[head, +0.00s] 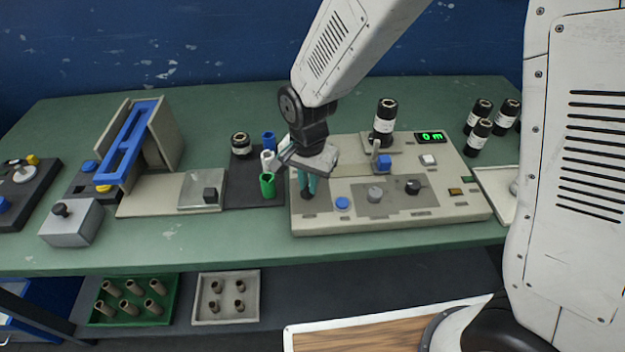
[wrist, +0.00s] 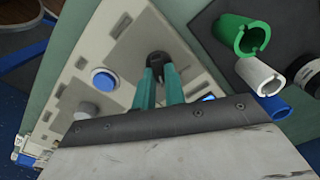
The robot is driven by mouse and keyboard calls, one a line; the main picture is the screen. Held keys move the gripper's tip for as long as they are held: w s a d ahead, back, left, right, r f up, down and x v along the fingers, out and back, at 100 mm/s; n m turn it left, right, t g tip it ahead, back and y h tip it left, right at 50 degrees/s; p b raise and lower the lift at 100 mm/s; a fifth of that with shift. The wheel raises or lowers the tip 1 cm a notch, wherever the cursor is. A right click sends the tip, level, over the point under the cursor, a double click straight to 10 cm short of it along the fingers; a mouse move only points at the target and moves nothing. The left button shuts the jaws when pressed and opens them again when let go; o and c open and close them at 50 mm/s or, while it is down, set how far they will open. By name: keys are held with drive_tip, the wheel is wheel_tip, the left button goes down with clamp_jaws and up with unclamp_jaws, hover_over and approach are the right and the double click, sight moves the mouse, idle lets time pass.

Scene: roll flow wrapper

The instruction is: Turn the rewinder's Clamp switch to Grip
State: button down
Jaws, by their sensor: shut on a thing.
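The rewinder (head: 330,222) is a beige machine on the green bench, with knobs and buttons along its front panel. My gripper (head: 308,190) reaches down over the panel's left end. Its teal fingers are shut on a black knob there, which shows between the fingertips in the wrist view (wrist: 157,58). That knob is the likely Clamp switch, but no label is legible and its pointing direction is hidden. To its right are a blue button (head: 342,203), a grey knob (head: 375,195) and another black knob (head: 413,187).
Green (head: 267,185) and white (wrist: 260,75) tube cores stand close left of my gripper. A black roll (head: 384,120) stands upright at the rewinder's back, beside a blue-based lever (head: 383,162). A green display (head: 431,137) reads 0 m. Several black rolls stand at right.

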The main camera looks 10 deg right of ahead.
drive_tip(key=shift+w, duration=0.15)
drive_tip(key=c, duration=1.5)
unclamp_jaws()
drive_tip(key=shift+o, duration=0.2)
wheel_tip(320, 180, up, 8)
drive_tip(key=shift+f, duration=0.1)
